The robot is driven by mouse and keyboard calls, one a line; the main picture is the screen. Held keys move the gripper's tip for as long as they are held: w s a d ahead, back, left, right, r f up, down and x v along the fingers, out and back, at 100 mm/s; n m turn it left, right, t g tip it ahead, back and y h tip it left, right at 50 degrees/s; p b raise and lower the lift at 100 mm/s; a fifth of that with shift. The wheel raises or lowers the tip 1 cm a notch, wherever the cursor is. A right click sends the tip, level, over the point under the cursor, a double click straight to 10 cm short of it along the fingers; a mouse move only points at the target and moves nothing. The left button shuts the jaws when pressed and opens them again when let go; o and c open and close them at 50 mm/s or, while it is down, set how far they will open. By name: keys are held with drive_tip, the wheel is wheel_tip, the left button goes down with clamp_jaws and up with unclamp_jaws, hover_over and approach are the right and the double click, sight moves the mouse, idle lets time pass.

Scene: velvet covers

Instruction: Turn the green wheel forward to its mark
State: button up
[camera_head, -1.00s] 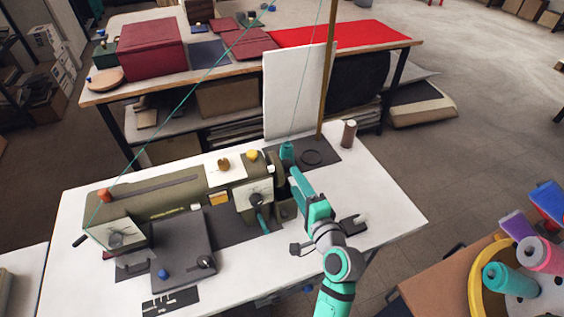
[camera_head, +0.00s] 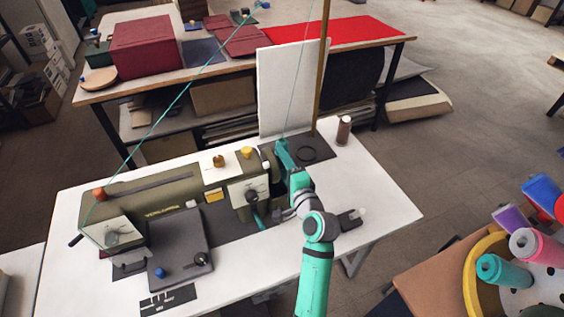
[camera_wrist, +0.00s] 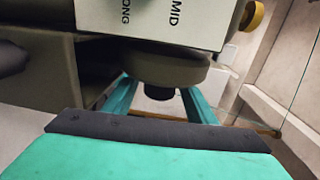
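The green wheel is the olive handwheel (camera_head: 268,157) at the right end of the olive sewing machine (camera_head: 165,199). My arm partly hides it in the head view. In the wrist view the wheel's rounded rim (camera_wrist: 165,66) and a dark hub (camera_wrist: 159,93) show below the white stitch panel. My gripper (camera_head: 281,148) is at the wheel's right side. In the wrist view its two teal fingers (camera_wrist: 159,100) are apart, one on each side of the hub, with their tips close to the rim. I cannot tell whether they touch it. The mark cannot be made out.
A thread spool (camera_head: 344,130) stands on the white table (camera_head: 375,185) at the right. The table's right side is mostly clear.

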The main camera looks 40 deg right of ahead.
drive_tip(key=c, duration=0.8)
drive_tip(key=shift+a, duration=0.1)
drive_tip(key=shift+t, duration=0.7)
drive_tip(key=o, duration=1)
